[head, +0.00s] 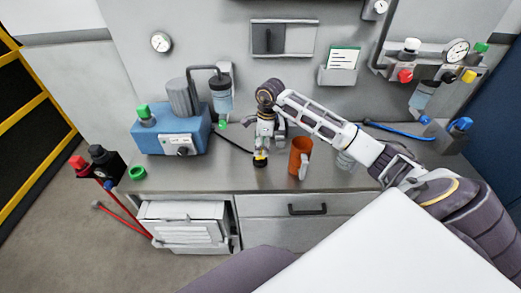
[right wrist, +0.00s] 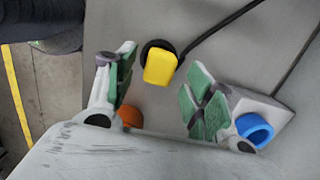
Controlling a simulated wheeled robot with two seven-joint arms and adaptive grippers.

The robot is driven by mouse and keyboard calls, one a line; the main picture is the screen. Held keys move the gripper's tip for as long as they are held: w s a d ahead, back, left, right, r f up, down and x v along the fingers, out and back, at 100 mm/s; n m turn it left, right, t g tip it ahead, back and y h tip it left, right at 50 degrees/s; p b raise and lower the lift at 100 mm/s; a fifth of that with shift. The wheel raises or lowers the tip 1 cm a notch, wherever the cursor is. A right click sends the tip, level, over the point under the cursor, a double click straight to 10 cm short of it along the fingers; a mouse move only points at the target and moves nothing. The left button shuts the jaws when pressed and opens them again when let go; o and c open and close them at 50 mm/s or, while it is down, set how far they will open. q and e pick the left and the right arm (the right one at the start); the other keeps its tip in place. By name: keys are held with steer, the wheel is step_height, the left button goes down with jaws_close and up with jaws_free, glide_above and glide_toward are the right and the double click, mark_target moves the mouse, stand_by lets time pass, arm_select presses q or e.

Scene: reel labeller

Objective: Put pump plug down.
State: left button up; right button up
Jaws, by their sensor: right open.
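The pump plug, a yellow block with a dark collar, lies on the grey bench top (head: 340,180). In the right wrist view the plug (right wrist: 160,68) sits between and beyond the spread fingers, with bench surface around it. In the head view the plug (head: 260,160) shows just below my right gripper (head: 264,148). The right gripper (right wrist: 160,95) is open, its green pads apart on either side of the plug. A black cable (head: 232,142) runs from the plug toward the blue pump (head: 170,137). My left gripper is not in view.
A green ring (head: 137,173) lies at the bench's left end. Valves and a gauge (head: 457,50) are on the wall at right. The front-left bench is mostly free.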

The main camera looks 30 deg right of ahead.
steer(key=r, duration=0.7)
steer(key=shift+s+d+r+b, duration=0.1)
steer(key=shift+s+d+b, duration=0.1)
steer(key=shift+d+b, duration=0.15)
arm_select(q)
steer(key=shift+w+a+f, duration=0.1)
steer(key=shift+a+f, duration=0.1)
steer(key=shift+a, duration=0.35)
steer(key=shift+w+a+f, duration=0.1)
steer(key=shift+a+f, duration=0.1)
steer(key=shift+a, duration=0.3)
arm_select(e)
step_height(320, 180, up, 2)
steer(key=shift+s+d, duration=0.1)
steer(key=shift+d, duration=0.05)
